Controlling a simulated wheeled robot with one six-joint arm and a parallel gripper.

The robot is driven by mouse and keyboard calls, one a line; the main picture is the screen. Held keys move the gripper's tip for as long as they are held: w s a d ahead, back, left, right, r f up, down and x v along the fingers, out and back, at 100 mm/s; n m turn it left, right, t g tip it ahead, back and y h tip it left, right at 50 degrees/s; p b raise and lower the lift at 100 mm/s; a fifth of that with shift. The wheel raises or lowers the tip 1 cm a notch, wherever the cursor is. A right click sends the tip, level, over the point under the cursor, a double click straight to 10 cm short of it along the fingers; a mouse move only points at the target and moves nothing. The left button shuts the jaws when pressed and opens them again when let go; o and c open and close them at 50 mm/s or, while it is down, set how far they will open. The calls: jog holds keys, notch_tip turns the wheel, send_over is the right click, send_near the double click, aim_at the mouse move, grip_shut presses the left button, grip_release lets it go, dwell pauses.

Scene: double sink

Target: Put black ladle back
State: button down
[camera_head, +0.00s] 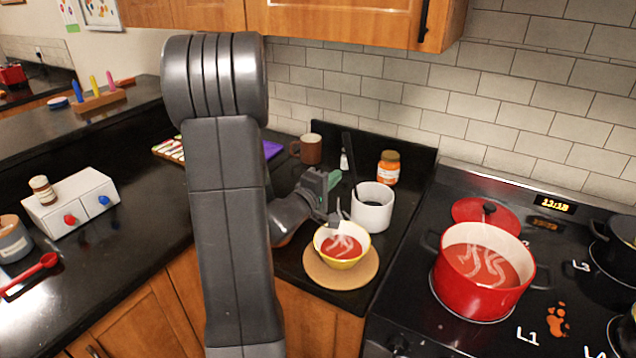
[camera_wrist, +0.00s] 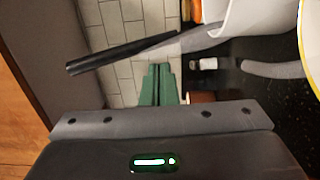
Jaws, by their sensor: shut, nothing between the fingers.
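The black ladle's handle (camera_head: 349,158) stands up, slightly tilted, at the back left rim of a white round container (camera_head: 372,216). Its lower end is hidden, so I cannot tell how deep it sits. In the wrist view the black handle (camera_wrist: 120,53) slants out to the left from the white container (camera_wrist: 262,22). My gripper (camera_head: 333,180) is to the left of the container, above and behind the soup bowl. Its green fingers, also in the wrist view (camera_wrist: 158,80), are shut and empty, apart from the handle.
A yellow-rimmed bowl of red soup (camera_head: 341,247) sits on a round board (camera_head: 341,272) below my gripper. A red pot (camera_head: 482,274) is on the stove at right. The left counter has clear room.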

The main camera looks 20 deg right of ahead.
aim_at(351, 173)
jog(key=shift+s+d, duration=0.2)
jog(key=shift+d, duration=0.7)
jog(key=shift+s+d, duration=0.15)
jog(key=shift+d, duration=0.65)
jog(key=shift+a, duration=0.1)
